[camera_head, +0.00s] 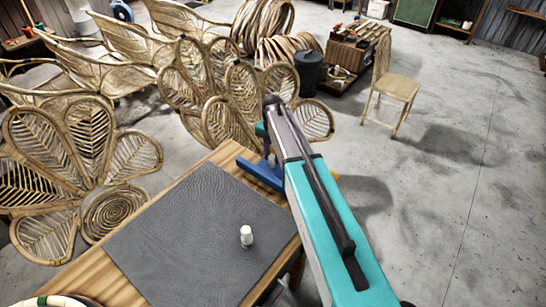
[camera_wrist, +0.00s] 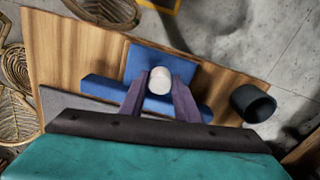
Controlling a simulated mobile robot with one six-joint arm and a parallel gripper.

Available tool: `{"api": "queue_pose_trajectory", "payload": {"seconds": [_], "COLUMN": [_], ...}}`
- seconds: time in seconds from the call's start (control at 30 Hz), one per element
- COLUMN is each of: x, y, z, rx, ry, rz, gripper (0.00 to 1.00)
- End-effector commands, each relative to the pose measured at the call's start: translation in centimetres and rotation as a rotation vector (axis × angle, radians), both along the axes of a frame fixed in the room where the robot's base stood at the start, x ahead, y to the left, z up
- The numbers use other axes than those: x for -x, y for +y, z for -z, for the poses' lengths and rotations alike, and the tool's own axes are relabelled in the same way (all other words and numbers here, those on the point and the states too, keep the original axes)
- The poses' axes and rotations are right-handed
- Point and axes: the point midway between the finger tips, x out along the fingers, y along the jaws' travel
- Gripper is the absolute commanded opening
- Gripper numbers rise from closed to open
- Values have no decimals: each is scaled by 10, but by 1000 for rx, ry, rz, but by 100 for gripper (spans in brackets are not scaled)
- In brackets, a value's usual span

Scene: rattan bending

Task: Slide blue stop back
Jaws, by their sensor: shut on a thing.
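The blue stop (camera_head: 262,175) lies at the far right edge of the work table, partly hidden by my arm in the head view. In the wrist view, the blue stop (camera_wrist: 100,88) shows as a long bar with a flat plate behind it. A pale round knob (camera_wrist: 160,80) stands at the middle of the stop. My gripper (camera_wrist: 160,88) is shut on this knob, one finger on each side. In the head view my arm reaches down over the table edge, and the fingertips are hidden.
A dark grey mat (camera_head: 190,235) covers much of the wooden table (camera_head: 95,270). A small white cylinder (camera_head: 246,236) stands on the mat. Woven rattan pieces (camera_head: 85,145) stand left. A dark bin (camera_head: 308,72) and a chair (camera_head: 395,88) stand beyond. The floor at right is clear.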

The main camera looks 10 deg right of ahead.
Motion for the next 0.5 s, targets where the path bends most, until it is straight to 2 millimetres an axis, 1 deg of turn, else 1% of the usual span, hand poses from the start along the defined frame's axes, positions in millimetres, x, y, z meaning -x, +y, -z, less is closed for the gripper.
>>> {"api": "queue_pose_trajectory", "payload": {"seconds": [0.03,0.07,0.1,0.2,0.5], "x": [-5,-5,-5,-4,-2], "y": [-4,-4,-4,-3,-1], "z": [-3,-3,-3,-2,-1], "rx": [8,8,9,8,5], "ry": [-13,-14,-13,-12,-6], "rz": [1,0,0,0,-1], "gripper": [0,0,33,48,48]}}
